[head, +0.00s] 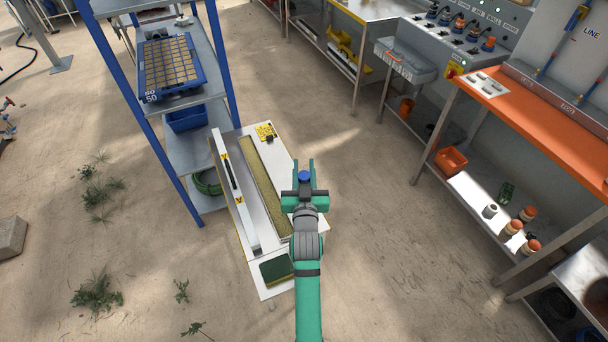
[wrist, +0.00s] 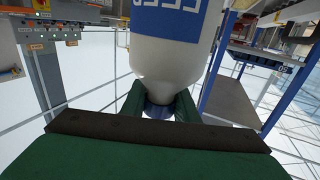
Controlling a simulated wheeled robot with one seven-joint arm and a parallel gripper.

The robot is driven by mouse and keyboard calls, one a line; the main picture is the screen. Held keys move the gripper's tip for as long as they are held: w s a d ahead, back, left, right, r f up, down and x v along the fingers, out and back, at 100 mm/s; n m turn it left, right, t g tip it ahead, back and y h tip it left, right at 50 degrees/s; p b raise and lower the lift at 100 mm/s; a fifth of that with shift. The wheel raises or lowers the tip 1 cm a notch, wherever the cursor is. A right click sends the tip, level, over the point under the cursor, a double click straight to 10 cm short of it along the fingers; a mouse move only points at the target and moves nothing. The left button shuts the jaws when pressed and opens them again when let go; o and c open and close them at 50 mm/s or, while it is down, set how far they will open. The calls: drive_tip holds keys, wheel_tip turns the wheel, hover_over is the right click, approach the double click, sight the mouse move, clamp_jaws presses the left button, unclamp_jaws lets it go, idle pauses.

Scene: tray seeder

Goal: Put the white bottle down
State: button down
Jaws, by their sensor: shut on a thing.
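The white bottle (wrist: 168,62) fills the upper middle of the wrist view, with a blue label whose letters appear upside down. My gripper (head: 304,172) is shut around its narrow neck, with a finger on each side in the wrist view (wrist: 158,105). In the head view, only the bottle's blue cap (head: 305,177) shows clearly between the fingers; my gripper hides its body. They are over the right edge of a white bench (head: 282,157). Whether the bottle's base touches anything is hidden.
A blue-framed shelf (head: 185,100) stands left. An orange-topped bench (head: 540,130) stands right, with open floor between.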

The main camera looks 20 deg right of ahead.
drive_tip(key=shift+w+d+f, duration=0.1)
drive_tip(key=shift+w+f, duration=0.05)
drive_tip(key=shift+f, duration=0.75)
drive_tip(key=shift+w+f, duration=0.1)
drive_tip(key=shift+f, duration=0.9)
drive_tip(key=c, duration=1.4)
unclamp_jaws()
drive_tip(key=shift+f, duration=0.1)
drive_tip(key=v, duration=1.2)
